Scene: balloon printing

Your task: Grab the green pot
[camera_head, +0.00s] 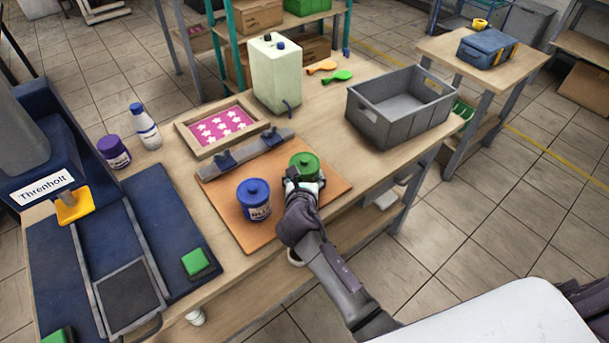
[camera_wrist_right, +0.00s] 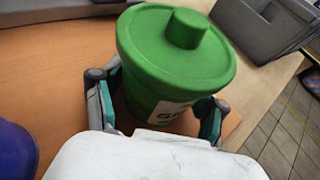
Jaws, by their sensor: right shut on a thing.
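The green pot (camera_head: 304,165) has a round lid with a knob and stands on the orange-brown board near the table's front edge. In the right wrist view the green pot (camera_wrist_right: 175,60) fills the middle, with a partly hidden white label. My right gripper (camera_head: 304,184) is at the pot's near side. In the wrist view its fingers (camera_wrist_right: 158,112) reach around both sides of the pot's body, below the lid, and are shut on it. The pot looks upright; whether its base touches the board is hidden. My left gripper is not in view.
A blue pot (camera_head: 255,202) stands on the board (camera_head: 222,205) left of the green pot. A metal bar with clamps (camera_head: 245,155) lies behind. A grey crate (camera_head: 385,120) stands to the right, and a framed star-pattern screen (camera_head: 186,131) lies further back.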

